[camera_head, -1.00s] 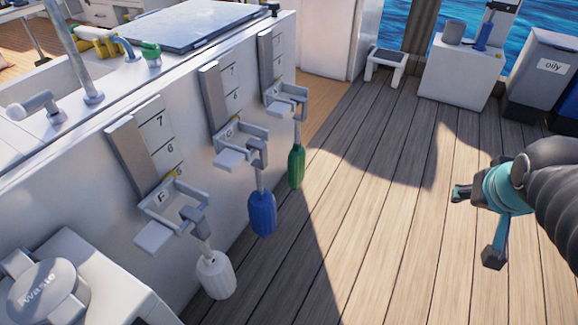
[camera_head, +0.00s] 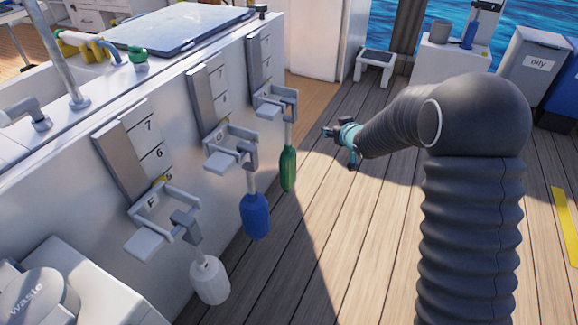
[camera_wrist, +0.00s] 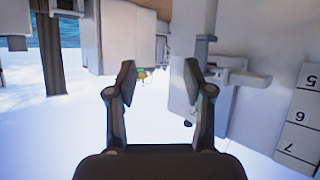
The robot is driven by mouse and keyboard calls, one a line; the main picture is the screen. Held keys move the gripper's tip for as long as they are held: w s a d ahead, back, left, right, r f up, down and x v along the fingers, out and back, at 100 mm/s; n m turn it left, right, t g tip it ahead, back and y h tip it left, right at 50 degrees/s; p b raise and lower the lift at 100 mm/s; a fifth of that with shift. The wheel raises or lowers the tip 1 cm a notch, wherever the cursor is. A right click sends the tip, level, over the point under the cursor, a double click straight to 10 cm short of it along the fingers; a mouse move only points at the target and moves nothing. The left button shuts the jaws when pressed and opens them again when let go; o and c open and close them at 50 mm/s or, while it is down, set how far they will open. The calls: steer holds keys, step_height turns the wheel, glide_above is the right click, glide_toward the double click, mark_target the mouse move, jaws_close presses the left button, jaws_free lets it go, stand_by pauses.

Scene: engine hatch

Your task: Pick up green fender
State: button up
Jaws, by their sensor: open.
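The green fender (camera_head: 288,170) hangs upright by its grey rod from the farthest bracket (camera_head: 275,100) on the white wall. My gripper (camera_head: 338,143) is to the right of the fender in the head view, apart from it, with nothing held. In the wrist view my gripper (camera_wrist: 160,80) has its two dark fingers spread apart. A grey bracket on the white wall (camera_wrist: 240,76) shows right of the fingers in that view. I cannot make out the green fender clearly there.
A blue fender (camera_head: 256,215) and a white fender (camera_head: 210,280) hang from nearer brackets along the same wall. A white stool (camera_head: 375,68), a white cabinet (camera_head: 440,68) and a grey "oily" bin (camera_head: 530,75) stand at the back. The wooden deck between is clear.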

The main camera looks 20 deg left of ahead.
mark_target(290, 135)
steer(key=w+a+f+y, duration=0.1)
steer(key=a+f, duration=0.3)
steer(key=w+a+f+n+g+y, duration=0.1)
steer(key=a+f, duration=0.2)
steer(key=a, duration=0.2)
steer(key=w+a+f+n+y, duration=0.1)
steer(key=a+f, duration=0.3)
steer(key=a, duration=0.1)
steer(key=shift+w+a+f+g, duration=0.25)
steer(key=shift+w+f+g, duration=0.05)
steer(key=shift+w+f, duration=0.1)
steer(key=shift+w+r+p+x, duration=0.1)
steer(key=shift+r+p+x, duration=0.1)
steer(key=shift+x, duration=0.8)
steer(key=shift+w+r+p+x, duration=0.1)
steer(key=shift+w+p+x, duration=0.05)
steer(key=shift+x, duration=0.9)
steer(key=shift+w+r+p+x, duration=0.1)
steer(key=shift+p+x, duration=0.1)
steer(key=shift+x, duration=0.8)
steer(key=shift+d, duration=0.1)
jaws_close()
